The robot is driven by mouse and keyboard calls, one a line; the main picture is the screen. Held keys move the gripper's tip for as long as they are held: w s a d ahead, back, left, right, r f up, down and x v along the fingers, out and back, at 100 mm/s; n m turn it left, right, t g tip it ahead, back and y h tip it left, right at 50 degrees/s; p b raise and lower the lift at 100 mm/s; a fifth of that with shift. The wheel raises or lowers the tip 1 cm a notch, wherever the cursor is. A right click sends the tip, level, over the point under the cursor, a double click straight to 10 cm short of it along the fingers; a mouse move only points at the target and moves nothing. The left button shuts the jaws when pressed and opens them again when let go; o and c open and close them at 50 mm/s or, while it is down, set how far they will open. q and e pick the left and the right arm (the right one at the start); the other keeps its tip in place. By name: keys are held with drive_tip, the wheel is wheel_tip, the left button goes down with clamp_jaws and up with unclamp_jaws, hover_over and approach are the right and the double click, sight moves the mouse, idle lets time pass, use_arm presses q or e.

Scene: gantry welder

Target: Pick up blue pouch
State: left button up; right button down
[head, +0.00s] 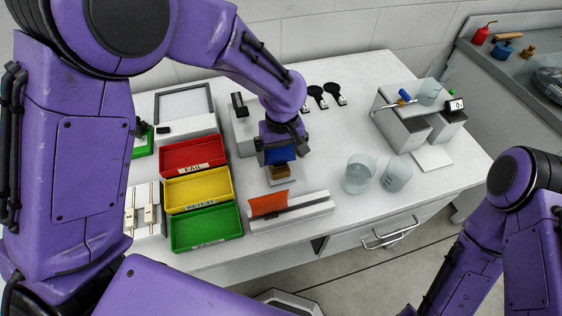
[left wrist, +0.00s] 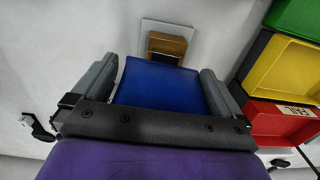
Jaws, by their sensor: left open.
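The blue pouch (head: 279,155) is below my left wrist in the head view, next to a small brown block-like holder (head: 281,171) on a pale plate. In the left wrist view the blue pouch (left wrist: 160,88) fills most of the space between the two fingers. My left gripper (head: 281,150) is open, with one finger on each side of the pouch; whether the fingers touch it is hard to tell. The brown holder (left wrist: 167,45) shows just past the pouch's edge. My right arm is at the right edge; its gripper is out of view.
Red (head: 193,155), yellow (head: 199,188) and green (head: 206,227) trays stand left of the gripper. An orange piece (head: 269,203) stands in a pale holder at the front. Two beakers (head: 359,173) are to the right. The table between gripper and beakers is clear.

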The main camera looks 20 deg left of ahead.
use_arm(q)
drive_tip(key=shift+s+a+r, duration=0.1)
drive_tip(key=shift+a+r, duration=0.05)
drive_tip(key=shift+c, duration=0.3)
drive_tip(key=shift+s+a, duration=0.1)
drive_tip(key=shift+a, duration=0.05)
drive_tip(key=c, duration=0.7)
drive_tip(key=shift+r, duration=0.1)
drive_tip(key=shift+r, duration=0.1)
